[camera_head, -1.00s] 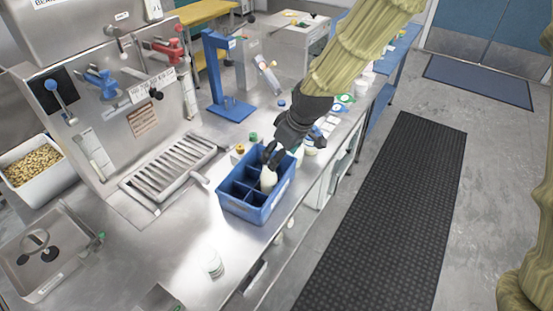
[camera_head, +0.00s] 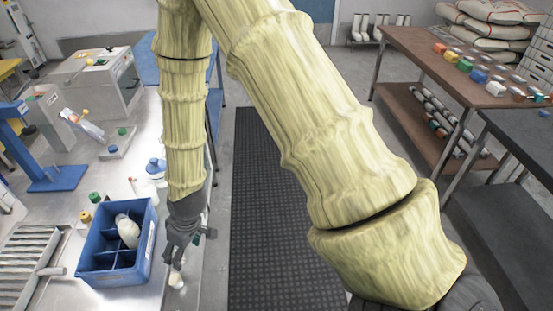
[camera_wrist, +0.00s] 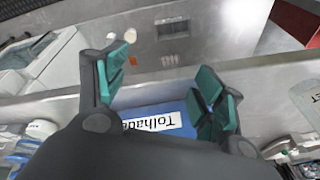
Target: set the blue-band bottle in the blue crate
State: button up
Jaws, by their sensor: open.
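The blue crate (camera_head: 145,250) stands on the steel bench at lower left of the head view, divided into compartments. A white bottle (camera_head: 128,231) leans tilted in the crate, towards its far side. I cannot make out a blue band on it. My gripper (camera_head: 180,250) is just right of the crate, beyond its labelled wall, pointing down and apart from the bottle. In the wrist view my gripper (camera_wrist: 162,80) has its teal-padded fingers spread, with nothing held. The crate's blue wall and white label (camera_wrist: 152,122) show past the fingers.
A white container with a blue top (camera_head: 155,167) stands behind the crate. Small green (camera_head: 95,197) and yellow (camera_head: 85,217) caps lie beside it. A blue stand (camera_head: 55,180) and a drain grate (camera_head: 25,262) are left. The dark floor mat (camera_head: 262,220) is clear.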

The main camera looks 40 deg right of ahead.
jog(key=s+d+f+m+h, duration=0.1)
jog(key=s+d+f, duration=0.3)
jog(key=s, duration=0.5)
jog(key=s+d+f+m+g, duration=0.1)
jog(key=s+d+f+m, duration=0.2)
jog(key=s+f, duration=0.5)
jog(key=s+d+f+m+g+h, duration=0.1)
jog(key=s+d+f, duration=0.4)
jog(key=s, duration=0.4)
jog(key=shift+s+f+m+h, duration=0.3)
jog(key=shift+s+f+m, duration=0.05)
jog(key=shift+f+m, duration=0.05)
jog(key=shift+f, duration=0.1)
jog(key=shift+f+b, duration=0.35)
jog(key=shift+b, duration=0.1)
